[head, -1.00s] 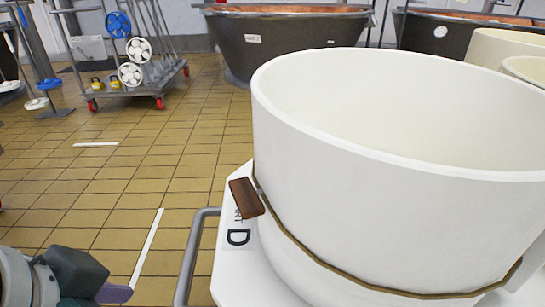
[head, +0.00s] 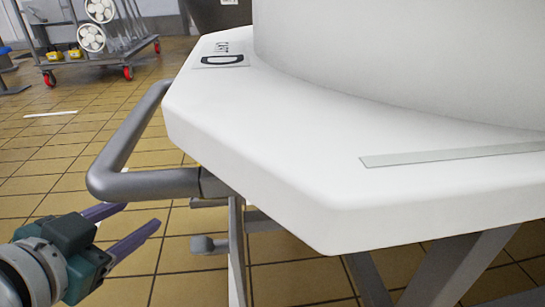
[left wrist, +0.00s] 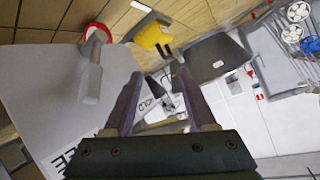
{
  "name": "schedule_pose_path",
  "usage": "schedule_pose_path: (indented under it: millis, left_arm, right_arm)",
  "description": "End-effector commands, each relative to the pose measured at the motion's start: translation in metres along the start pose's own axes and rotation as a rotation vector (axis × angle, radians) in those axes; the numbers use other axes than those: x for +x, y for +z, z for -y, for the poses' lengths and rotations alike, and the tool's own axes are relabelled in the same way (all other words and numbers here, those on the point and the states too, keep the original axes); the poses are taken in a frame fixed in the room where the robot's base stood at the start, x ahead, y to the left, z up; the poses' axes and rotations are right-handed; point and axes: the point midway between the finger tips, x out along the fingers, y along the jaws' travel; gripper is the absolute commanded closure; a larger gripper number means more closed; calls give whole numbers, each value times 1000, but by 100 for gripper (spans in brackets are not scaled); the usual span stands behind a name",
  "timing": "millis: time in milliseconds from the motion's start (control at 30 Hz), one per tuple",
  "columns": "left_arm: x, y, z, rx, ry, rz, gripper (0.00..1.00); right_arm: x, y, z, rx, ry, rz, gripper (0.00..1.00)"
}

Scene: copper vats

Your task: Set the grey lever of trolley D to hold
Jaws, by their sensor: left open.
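Trolley D's white top (head: 250,150) fills much of the head view, with its D label (head: 222,60) and a bent grey handle bar (head: 130,165) at its left. A short grey lever-like part (head: 209,244) shows below the top, beside a post. In the left wrist view a grey lever (left wrist: 92,78) stands out from a pale panel (left wrist: 45,105) with partly hidden lettering; "HOLD" reads between my fingers. My left gripper (head: 140,218) is open and empty, below the handle bar and left of the lever-like part. In the wrist view its fingers (left wrist: 158,72) are right of the lever, apart from it.
A large white vat (head: 390,60) stands on the trolley. Another trolley with red casters (head: 90,75) is at the back left. The handle bar and the trolley's legs (head: 455,270) are close to my left arm.

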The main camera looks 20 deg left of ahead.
Motion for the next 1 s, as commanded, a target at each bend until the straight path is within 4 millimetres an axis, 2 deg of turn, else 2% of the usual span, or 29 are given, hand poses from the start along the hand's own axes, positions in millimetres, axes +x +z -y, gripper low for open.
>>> schedule_pose_path:
  millis: [33, 167, 400, 600, 767, 1000]
  left_arm:
    - [8, 10, 0, 31, -4, -73, 43]
    - [8, 18, -8, 115, 41, -282, 43]
    - [-23, 42, -45, 193, 237, -557, 43]
    - [-41, 50, -61, 197, 328, -643, 43]
    - [-30, 41, -69, 198, 335, -655, 43]
    - [6, 16, -86, 197, 333, -655, 43]
  right_arm:
    - [11, 4, 0, 0, 1, 0, 40]
    - [25, 8, 0, -1, 1, 0, 40]
    - [43, 14, 0, -3, 3, 0, 40]
    - [48, 16, 0, -3, 4, 1, 40]
    - [55, 18, 0, -4, 4, 1, 40]
    - [74, 24, 1, -4, 4, 1, 40]
